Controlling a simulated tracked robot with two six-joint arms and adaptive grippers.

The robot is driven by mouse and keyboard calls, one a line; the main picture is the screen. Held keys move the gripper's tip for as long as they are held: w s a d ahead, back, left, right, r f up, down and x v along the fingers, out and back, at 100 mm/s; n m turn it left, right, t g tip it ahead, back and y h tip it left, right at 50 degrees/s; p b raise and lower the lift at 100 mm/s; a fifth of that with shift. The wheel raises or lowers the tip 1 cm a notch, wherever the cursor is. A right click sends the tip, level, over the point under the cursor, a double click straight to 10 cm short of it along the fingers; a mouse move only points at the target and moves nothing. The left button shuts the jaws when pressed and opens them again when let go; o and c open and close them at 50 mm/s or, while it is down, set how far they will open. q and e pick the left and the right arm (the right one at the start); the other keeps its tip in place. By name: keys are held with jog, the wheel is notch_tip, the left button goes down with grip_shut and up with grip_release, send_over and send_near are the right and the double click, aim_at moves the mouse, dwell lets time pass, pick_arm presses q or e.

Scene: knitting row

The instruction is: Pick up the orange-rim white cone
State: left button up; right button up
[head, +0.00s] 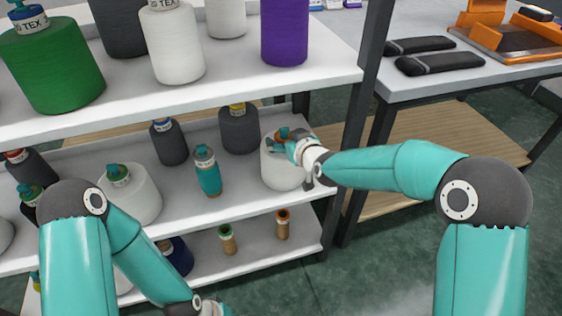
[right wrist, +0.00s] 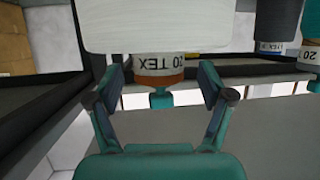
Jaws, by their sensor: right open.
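The orange-rim white cone (head: 282,171) stands on the right end of the middle shelf in the head view. My right gripper (head: 284,142) is at its top and partly hides it. In the right wrist view the cone (right wrist: 155,28) appears upside down, with its labelled neck, orange rim (right wrist: 158,80) and teal tip. My right gripper (right wrist: 160,84) is open there, one finger on each side of the neck, with gaps visible. My left arm reaches down to the bottom edge of the head view, and its gripper is out of the picture.
A dark grey cone (head: 239,132) and a teal cone (head: 208,174) stand left of it. The upper shelf (head: 335,62) with a purple cone (head: 284,32) is above. A dark shelf post (head: 362,100) rises at the right. A green-topped white cone (head: 131,197) is further left.

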jog(key=shift+w+a+f, duration=0.25)
jog(key=shift+w, duration=0.35)
grip_shut()
jog(key=shift+r, duration=0.1)
